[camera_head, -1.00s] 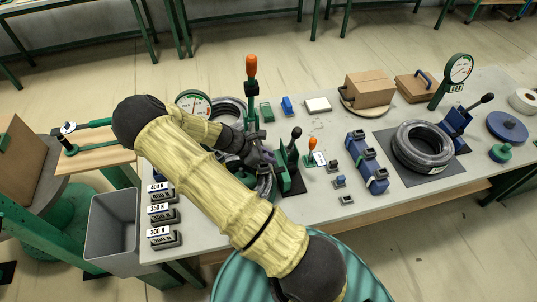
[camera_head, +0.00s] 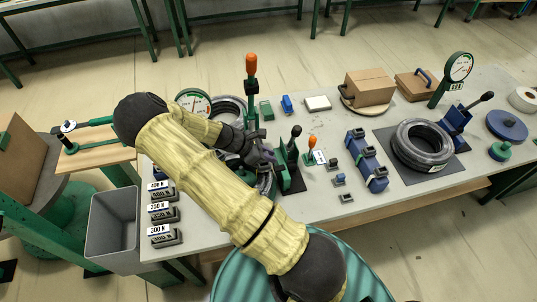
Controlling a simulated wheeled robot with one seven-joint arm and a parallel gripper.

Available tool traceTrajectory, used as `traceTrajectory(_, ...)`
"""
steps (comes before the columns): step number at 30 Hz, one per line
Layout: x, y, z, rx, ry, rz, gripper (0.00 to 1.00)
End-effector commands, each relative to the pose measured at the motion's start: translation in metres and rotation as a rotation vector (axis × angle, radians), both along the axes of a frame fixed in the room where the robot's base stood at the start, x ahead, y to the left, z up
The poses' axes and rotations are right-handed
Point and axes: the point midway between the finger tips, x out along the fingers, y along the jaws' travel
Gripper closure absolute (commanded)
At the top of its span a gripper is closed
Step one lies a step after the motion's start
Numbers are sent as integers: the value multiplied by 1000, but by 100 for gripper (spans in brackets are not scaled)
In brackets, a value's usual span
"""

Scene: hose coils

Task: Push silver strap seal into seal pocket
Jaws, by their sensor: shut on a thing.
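My gripper (camera_head: 262,160) is at the middle of the bench, beside the left side of a green tool (camera_head: 286,172) with an upright black lever. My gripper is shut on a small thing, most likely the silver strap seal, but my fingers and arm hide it. The seal pocket cannot be made out; the spot at my fingertips is too small and partly covered. Small grey pieces (camera_head: 346,198) lie on the bench to the right of the green tool.
A blue block with straps (camera_head: 366,162) and a black hose coil (camera_head: 422,145) on a dark mat stand to the right. Labelled weights (camera_head: 165,236) and a grey bin (camera_head: 111,222) are at left.

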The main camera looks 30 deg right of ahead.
Motion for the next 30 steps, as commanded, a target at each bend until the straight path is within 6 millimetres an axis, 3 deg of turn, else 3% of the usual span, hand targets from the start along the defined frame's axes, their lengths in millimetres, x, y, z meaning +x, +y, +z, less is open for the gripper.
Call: traceTrajectory(30, 0, 0, -21, 0, 0, 0, 100)
